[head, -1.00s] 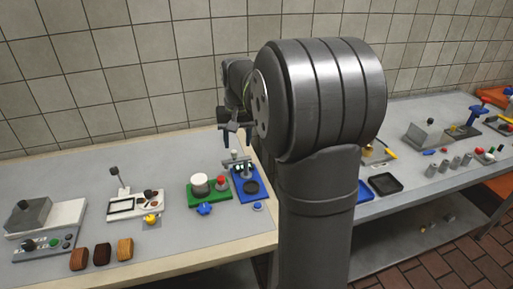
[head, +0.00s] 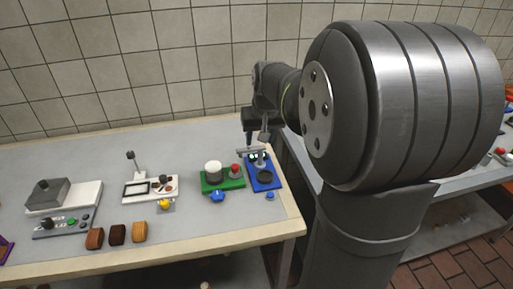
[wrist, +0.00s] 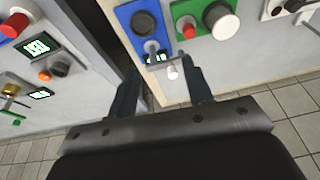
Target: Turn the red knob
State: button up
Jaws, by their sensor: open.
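A small red knob (head: 235,169) stands on the green board (head: 210,187), beside a white cylinder (head: 213,170). In the wrist view the red knob (wrist: 187,27) is at upper middle, next to the large white-topped cylinder (wrist: 222,22). My gripper (head: 254,146) is over the back of the blue board (head: 266,188), right of the red knob. In the wrist view my gripper (wrist: 161,70) has its two fingers apart, with the red knob beyond the right fingertip. Nothing is held. A small white knob shows near the right fingertip.
The blue board carries a dark round pad (head: 264,176) and a grey bar close to my gripper. A blue knob (head: 217,196) sits in front of the green board. Several brown blocks (head: 117,234) lie at left. Another table stands at right, across a gap.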

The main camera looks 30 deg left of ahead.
jog(key=s+a+n+y, duration=0.1)
jog(key=s+a+n, duration=0.1)
jog(key=s+a, duration=0.15)
send_near(235, 166)
jog(key=shift+n, duration=0.4)
jog(key=x, duration=0.8)
jog(key=shift+a+f, duration=0.1)
jog(key=shift+f, duration=0.2)
jog(key=c, duration=1)
jog(key=shift+m+t, duration=0.3)
